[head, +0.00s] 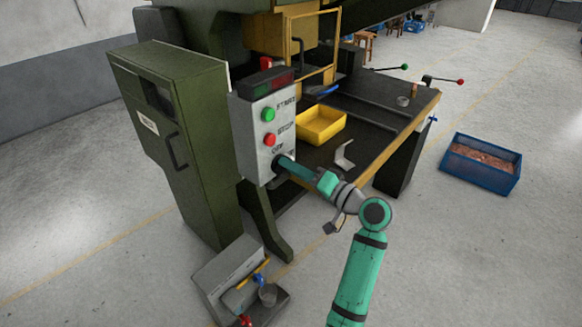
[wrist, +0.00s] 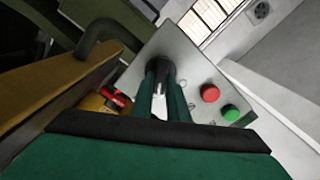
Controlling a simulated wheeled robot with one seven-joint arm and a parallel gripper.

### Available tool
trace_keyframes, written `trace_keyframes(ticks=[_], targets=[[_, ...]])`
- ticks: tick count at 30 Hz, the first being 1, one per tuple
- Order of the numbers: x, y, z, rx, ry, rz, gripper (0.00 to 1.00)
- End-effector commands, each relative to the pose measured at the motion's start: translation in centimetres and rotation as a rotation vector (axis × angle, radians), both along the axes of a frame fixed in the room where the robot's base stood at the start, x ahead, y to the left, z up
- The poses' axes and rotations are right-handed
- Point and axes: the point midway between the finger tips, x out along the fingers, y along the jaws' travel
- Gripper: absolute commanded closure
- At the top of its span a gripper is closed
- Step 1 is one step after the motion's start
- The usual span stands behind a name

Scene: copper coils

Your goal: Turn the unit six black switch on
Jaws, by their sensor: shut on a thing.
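The grey control box (head: 246,135) is fixed to the green machine, with a green button (head: 268,114) and a red button (head: 269,140) on its face. The black switch (wrist: 162,66) sits low on that face, below the red button. My gripper (head: 283,162) reaches it from the right. In the wrist view both fingers of my gripper (wrist: 162,92) are closed around the switch. The fingers hide much of the switch and its setting marks, so its exact position is hard to tell. No unit number is readable.
A green cabinet (head: 190,130) stands left of the box. The dark worktable (head: 375,115) to the right holds a yellow bin (head: 320,124) and a bent metal piece (head: 345,156). A blue crate (head: 480,183) stands on open floor further right. A grey pedal unit (head: 228,268) is below.

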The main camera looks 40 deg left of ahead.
Motion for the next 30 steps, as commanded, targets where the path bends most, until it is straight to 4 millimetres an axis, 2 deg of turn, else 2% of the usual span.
trace_keyframes(ticks=[15, 30], targets=[[0.13, -0.04, -0.34, 0.034, 0.429, -0.001, 1.00], [0.16, -0.04, -0.47, 0.046, 0.586, -0.001, 1.00]])
